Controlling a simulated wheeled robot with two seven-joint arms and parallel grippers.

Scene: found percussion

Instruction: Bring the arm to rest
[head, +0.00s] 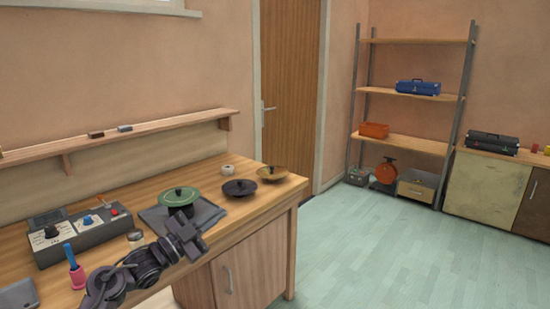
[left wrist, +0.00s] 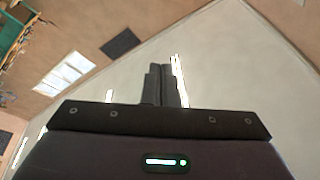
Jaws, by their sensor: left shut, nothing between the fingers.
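My left arm comes in at the lower left of the head view, in front of the wooden workbench (head: 262,212). My left gripper (head: 193,238) is shut and empty. It hangs above the bench's front edge, in front of the dark mat (head: 208,211). In the left wrist view the closed fingers (left wrist: 166,85) point towards the ceiling and wall, with nothing between them. My right gripper is not in view.
The floor (head: 400,240) at right is clear.

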